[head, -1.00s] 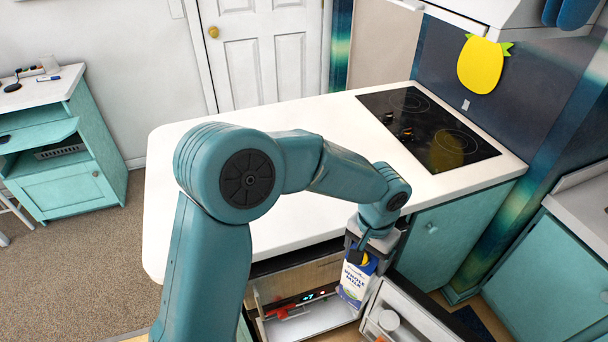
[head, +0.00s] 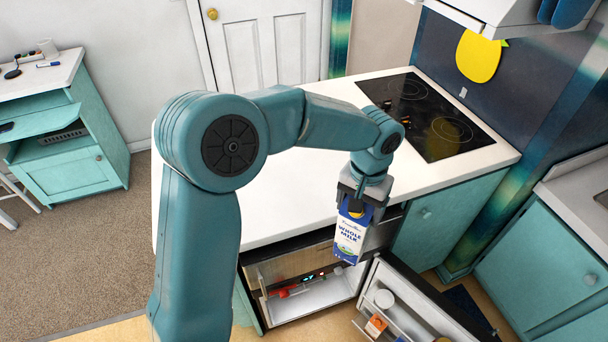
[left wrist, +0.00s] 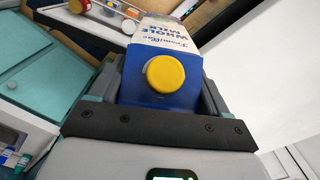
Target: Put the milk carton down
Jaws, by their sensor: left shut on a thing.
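The milk carton (head: 349,238) is blue and white with a yellow cap and the words "whole milk". My left gripper (head: 360,203) is shut on its top and holds it nearly upright, a little tilted, in front of the counter's front edge and above the open fridge. In the left wrist view the carton (left wrist: 160,75) sits between the two fingers, with its yellow cap facing the camera. The carton's lower end is small in the head view, and it looks clear of any surface. My right gripper is not in view.
The low fridge (head: 318,298) stands open under the white counter (head: 290,205), with a red item inside. Its door (head: 415,300) swings out to the right, with a jar and a small orange box in its racks. A black cooktop (head: 430,115) lies at the counter's back right.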

